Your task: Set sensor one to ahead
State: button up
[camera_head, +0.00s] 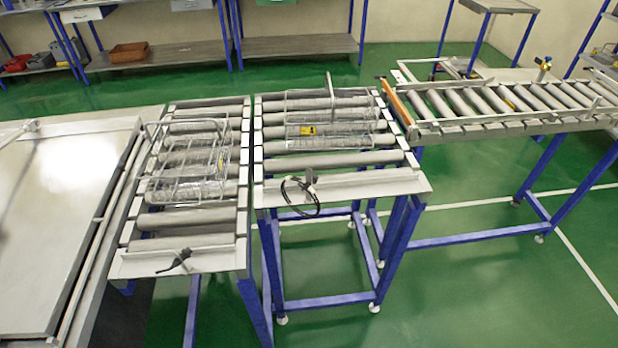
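Two small dark devices that may be sensors stand at the front ends of the roller tables. One black device (176,261) sits on the front plate of the left roller table (130,262), tilted up to the right. The other, a dark grey device (309,178), stands roughly upright on the front plate of the middle roller table (390,186), with a looped black cable (302,208) hanging beside it. No label shows which of them is sensor one, and their exact facing is too small to tell. My gripper is not in this view.
Wire baskets stand on the left (190,165) and middle (327,118) tables. A roller conveyor (500,103) with an orange bar (397,103) extends right. A large metal-topped unit (55,215) is at left. Shelves with a brown bin (129,52) stand behind. Green floor (500,270) is clear at front right.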

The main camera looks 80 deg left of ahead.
aim_at(311, 179)
jog(key=u, duration=2.85)
